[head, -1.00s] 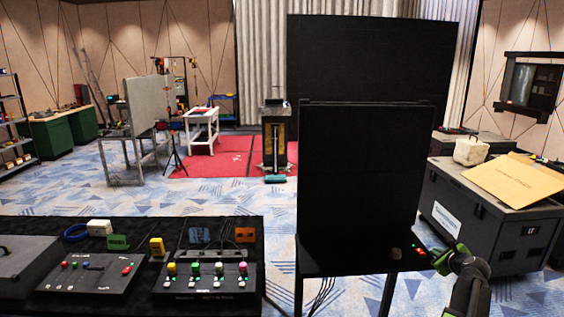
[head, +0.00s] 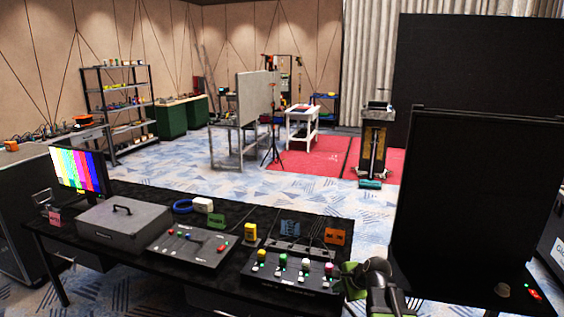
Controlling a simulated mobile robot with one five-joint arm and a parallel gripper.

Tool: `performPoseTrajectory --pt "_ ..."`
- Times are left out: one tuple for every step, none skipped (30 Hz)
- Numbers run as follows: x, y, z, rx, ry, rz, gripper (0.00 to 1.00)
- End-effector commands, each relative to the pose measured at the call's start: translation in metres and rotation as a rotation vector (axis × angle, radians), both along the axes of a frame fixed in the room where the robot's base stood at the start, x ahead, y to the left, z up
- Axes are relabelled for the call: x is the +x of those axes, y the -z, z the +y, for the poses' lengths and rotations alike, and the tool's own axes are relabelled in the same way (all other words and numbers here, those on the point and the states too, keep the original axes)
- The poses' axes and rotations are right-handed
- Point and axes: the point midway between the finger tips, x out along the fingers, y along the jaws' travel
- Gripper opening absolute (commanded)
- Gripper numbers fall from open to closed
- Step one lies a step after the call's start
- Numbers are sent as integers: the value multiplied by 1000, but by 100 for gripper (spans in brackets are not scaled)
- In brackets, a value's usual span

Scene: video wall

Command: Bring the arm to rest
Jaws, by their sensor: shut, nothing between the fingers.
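My gripper (head: 348,275) shows at the bottom of the head view, with green and dark grey parts of my arm behind it. It is small in the picture, and it is shut and empty. It appears just right of the control box with coloured knobs (head: 290,274) and left of the black panel stand (head: 480,200). I cannot tell whether it touches the box edge.
A black-covered table (head: 130,192) holds a grey case (head: 125,222), a second control box (head: 190,248) and a colour-bar monitor (head: 79,171). Carpet beyond the table is largely open.

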Motion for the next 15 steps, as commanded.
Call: performPoseTrajectory --pt "-19 9 31 -79 -133 28 0" --pt "-31 14 46 -134 -220 48 0" --pt "-49 22 61 -213 -345 77 0" --pt "-64 27 70 -277 -449 102 0" --pt "-79 33 74 -340 -550 127 0" --pt "-97 38 70 -413 -668 162 0" --pt "-108 41 62 -459 -744 190 0" --pt "-119 44 54 -498 -815 217 0" --pt "-132 46 45 -541 -909 249 0" --pt "-140 47 40 -567 -974 271 0" --pt "-147 48 35 -587 -1036 289 0" --pt "-154 48 31 -605 -1109 307 0" --pt "-157 48 29 -615 -1157 316 0" --pt "-160 48 28 -620 -1196 320 0" --pt "-163 48 28 -622 -1239 317 0"
